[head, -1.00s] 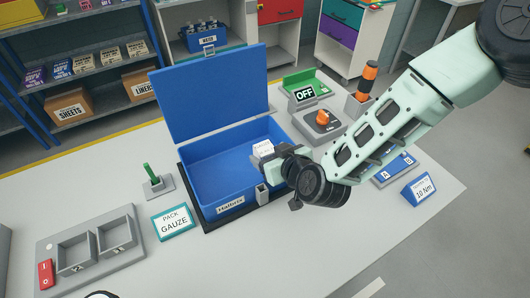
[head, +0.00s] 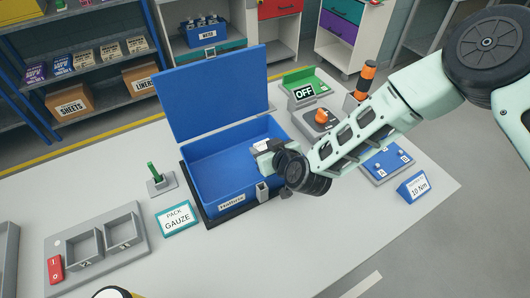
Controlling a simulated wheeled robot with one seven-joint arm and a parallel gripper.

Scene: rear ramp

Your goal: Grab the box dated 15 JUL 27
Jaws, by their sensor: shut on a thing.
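A small white box (head: 261,145) shows at the right end of the open blue case (head: 193,200), which has its lid raised. Any date on the box is too small to read. My gripper (head: 265,152) reaches in from the right, over the case's right side, and is shut on the white box. Its fingers are small and partly hidden by my wrist. I cannot tell whether the box touches the case floor. The visible floor of the case is otherwise bare.
A "PACK GAUZE" sign (head: 177,218), a green-handled lever (head: 154,173) and a tray with two compartments (head: 104,243) stand left. An "OFF" sign (head: 304,93), an orange knob (head: 321,117) and a "10 Nm" block (head: 414,186) stand right. Shelves with several boxes are behind.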

